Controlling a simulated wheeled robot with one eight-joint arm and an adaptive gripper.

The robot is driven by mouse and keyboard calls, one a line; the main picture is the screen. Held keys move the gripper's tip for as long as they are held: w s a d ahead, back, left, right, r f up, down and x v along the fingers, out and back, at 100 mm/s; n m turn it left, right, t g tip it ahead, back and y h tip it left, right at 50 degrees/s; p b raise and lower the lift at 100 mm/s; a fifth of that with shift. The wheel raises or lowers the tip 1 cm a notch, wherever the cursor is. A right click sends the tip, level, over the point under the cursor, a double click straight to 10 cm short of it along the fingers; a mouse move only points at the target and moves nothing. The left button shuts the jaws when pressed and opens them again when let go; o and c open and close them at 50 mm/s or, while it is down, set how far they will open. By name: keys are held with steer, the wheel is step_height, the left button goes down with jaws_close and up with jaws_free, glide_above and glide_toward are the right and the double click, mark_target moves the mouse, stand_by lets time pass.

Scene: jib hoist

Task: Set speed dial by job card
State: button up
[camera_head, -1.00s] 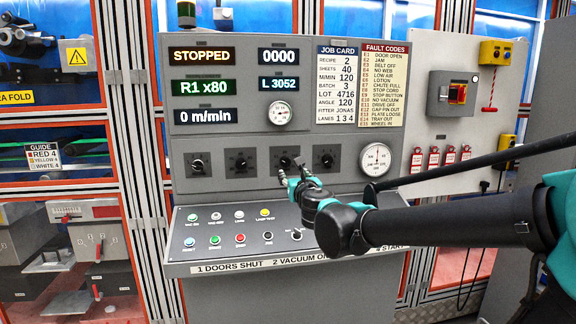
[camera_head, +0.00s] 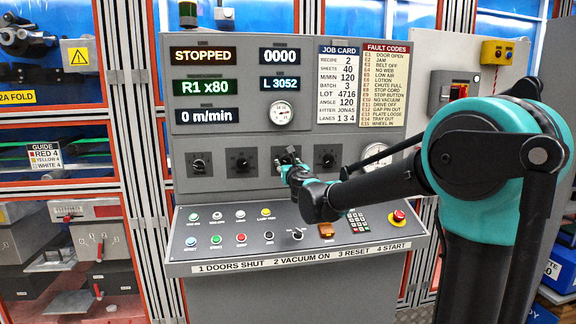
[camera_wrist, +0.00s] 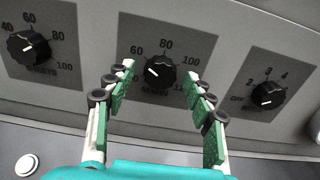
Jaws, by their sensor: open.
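The speed dial (camera_wrist: 159,71) is a black knob with a scale of 60, 80, 100 and a partly covered higher mark; its label looks like M/MIN. Its pale mark seems to lie at the knob's lower left. My gripper (camera_wrist: 160,74) is open, with one green-padded finger on each side of this knob; contact cannot be told. In the head view my gripper (camera_head: 287,162) is at the third dial of the row and partly hides it. The job card (camera_head: 339,84) reads M/MIN 120, sheets 40, batch 3. The speed display (camera_head: 206,116) reads 0 m/min.
The sheets dial (camera_wrist: 28,47) is left of the speed dial and the batch dial (camera_wrist: 268,94) right. Below is a sloping desk with coloured buttons, a keypad (camera_head: 357,220) and a red stop button (camera_head: 398,216).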

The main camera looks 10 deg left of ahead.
steer(key=shift+c, duration=0.2)
steer(key=c, duration=1.1)
